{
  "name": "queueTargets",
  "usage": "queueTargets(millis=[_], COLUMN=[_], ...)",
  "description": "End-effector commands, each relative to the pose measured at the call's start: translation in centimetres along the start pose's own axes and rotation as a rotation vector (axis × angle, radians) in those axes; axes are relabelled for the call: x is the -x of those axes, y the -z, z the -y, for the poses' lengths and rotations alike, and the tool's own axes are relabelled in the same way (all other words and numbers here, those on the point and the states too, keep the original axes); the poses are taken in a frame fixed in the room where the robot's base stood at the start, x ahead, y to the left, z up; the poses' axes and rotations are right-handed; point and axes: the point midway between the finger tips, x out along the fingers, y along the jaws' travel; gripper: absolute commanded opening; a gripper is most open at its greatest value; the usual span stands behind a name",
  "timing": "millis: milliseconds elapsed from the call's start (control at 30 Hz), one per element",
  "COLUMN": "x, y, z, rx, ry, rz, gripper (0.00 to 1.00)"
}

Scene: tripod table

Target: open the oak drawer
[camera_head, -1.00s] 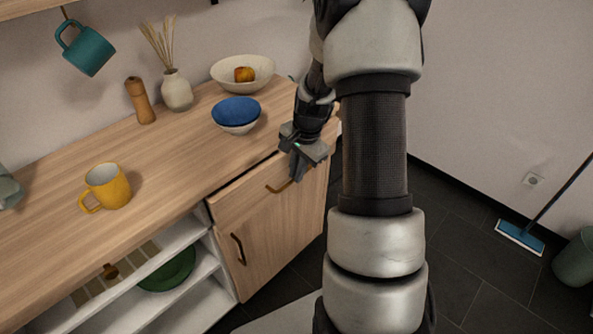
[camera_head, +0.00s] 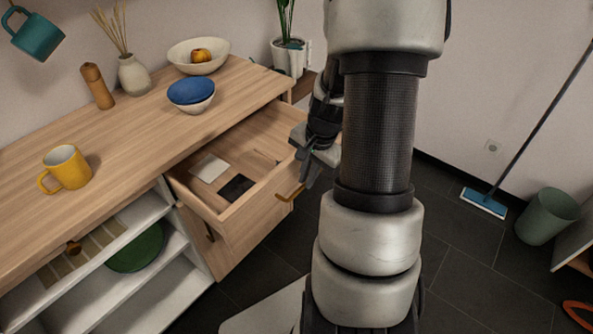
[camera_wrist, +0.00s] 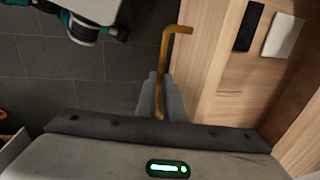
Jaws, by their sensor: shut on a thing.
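The oak drawer (camera_head: 216,205) stands pulled out from the cabinet, its inside showing. A white card-like item (camera_head: 209,168) and a black one (camera_head: 236,188) lie in it. Its brass handle (camera_head: 289,195) is on the front. My gripper (camera_head: 306,178) is at that handle. In the wrist view my gripper's fingers (camera_wrist: 161,97) are shut around the brass handle (camera_wrist: 176,31), beside the drawer front (camera_wrist: 203,50). My arm hides the far right part of the cabinet in the head view.
The worktop holds a yellow mug (camera_head: 66,168), a blue bowl (camera_head: 191,91), a pale fruit bowl (camera_head: 197,56) and a pepper mill (camera_head: 97,87). A mop (camera_head: 484,203) and a bin (camera_head: 546,216) stand right on the dark floor.

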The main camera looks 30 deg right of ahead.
Motion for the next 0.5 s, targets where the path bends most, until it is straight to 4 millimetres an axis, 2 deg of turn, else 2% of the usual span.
queueTargets(millis=[200,500], x=[0.19,0.20], y=[-0.03,-0.04], z=[-0.89,-0.92], rx=[0.000,0.001], ry=[0.000,0.000], rz=[0.001,0.001], gripper=[0.00,0.00])
